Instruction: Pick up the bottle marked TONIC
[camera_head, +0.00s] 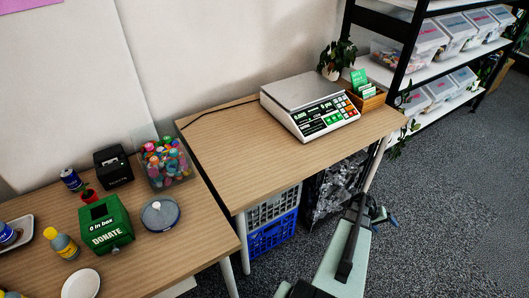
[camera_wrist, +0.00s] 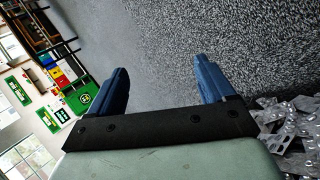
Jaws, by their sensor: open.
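A second yellow-topped thing (camera_head: 14,295) is cut off at the bottom left edge. My gripper (camera_wrist: 161,66) is open and empty in the wrist view, with its two blue fingers apart over grey carpet. In the head view my gripper (camera_head: 380,216) is low at the right, beside the table and far from the bottle.
The left table (camera_head: 185,255) also holds a green donation box (camera_head: 106,226), blue cans (camera_head: 71,179), a tub of colourful items (camera_head: 165,163), a round grey-lidded thing (camera_head: 160,214) and a white plate (camera_head: 81,284). A scale (camera_head: 310,105) stands on the other table; crates (camera_head: 272,235) sit below.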

